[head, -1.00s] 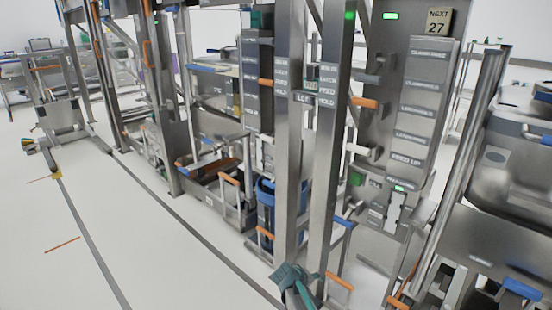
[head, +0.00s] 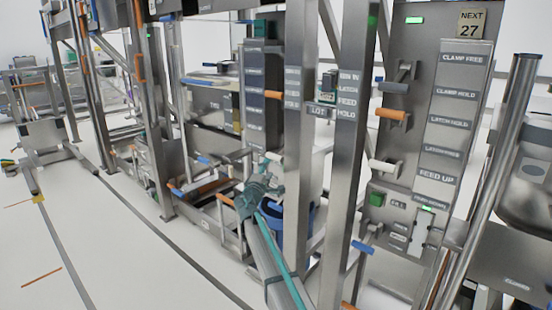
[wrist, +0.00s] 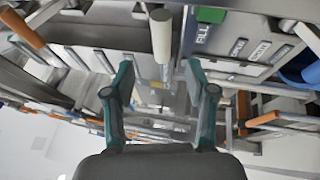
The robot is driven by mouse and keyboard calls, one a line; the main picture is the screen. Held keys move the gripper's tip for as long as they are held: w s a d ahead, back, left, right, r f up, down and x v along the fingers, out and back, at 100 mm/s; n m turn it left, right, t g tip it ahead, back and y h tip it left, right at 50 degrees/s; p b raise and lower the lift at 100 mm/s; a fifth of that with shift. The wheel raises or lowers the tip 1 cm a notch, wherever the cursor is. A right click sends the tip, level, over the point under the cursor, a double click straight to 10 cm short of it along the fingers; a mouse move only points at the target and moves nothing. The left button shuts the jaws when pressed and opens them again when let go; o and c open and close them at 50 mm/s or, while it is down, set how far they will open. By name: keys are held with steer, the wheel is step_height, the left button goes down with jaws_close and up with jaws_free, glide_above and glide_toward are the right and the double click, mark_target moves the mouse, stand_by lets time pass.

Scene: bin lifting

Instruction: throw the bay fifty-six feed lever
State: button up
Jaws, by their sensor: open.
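My gripper (head: 262,182) is teal, open and empty, low in front of the left panel's blue bin. In the wrist view its two fingers (wrist: 160,75) stand apart, with a white-handled lever (wrist: 161,36) in the picture above the gap, untouched. On the right panel, levers with grey (head: 394,87), orange (head: 391,113) and white (head: 383,166) handles stick out in a column. Labels beside them read clamp, latch and feed; "FEED UP" (head: 436,176) is near the white one. I see no number fifty-six, and cannot tell which bay the wrist view's lever belongs to.
A plate (head: 471,23) reads "NEXT 27". Steel posts (head: 350,130) stand between my gripper and the right panel. A green button (head: 377,199) is below the white lever; another (wrist: 208,15) shows in the wrist view. A blue bin (head: 297,222) is beside my arm. The left floor is open.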

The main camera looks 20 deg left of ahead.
mark_target(274, 159)
steer(key=x, duration=1)
steer(key=shift+d+b, duration=0.1)
steer(key=shift+b, duration=0.2)
